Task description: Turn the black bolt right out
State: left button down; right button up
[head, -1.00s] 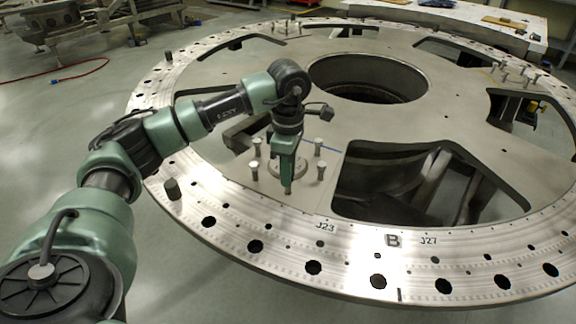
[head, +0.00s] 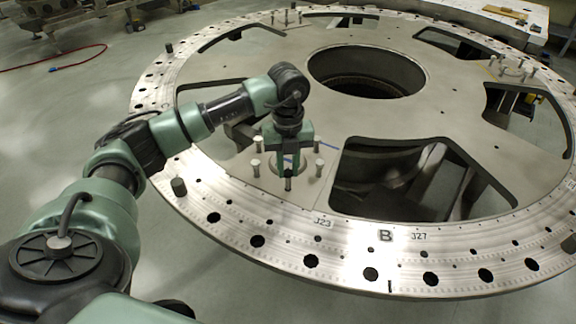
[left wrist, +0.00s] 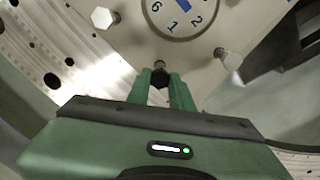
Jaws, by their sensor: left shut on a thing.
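The black bolt (left wrist: 160,76) stands in the plate in front of a round numbered dial (left wrist: 176,10) with a blue mark. My green left gripper (head: 288,168) comes down over it from above. In the left wrist view its two fingers (left wrist: 160,86) lie on either side of the bolt's dark head and are shut on it. The bolt (head: 288,181) also shows under the fingers in the head view, and its lower end is hard to make out. Several silver bolts (head: 319,168) stand around it. The dial is mostly hidden behind the gripper in the head view.
The large round plate (head: 452,120) has a wide central hole and several big cutouts, one (head: 400,185) just right of the bolts. A dark peg (head: 178,187) stands on the rim at left. More bolts stand at the far right and back.

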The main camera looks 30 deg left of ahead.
pick_arm(q)
jog(key=shift+r+p, duration=2.05)
jog(key=shift+r, duration=1.2)
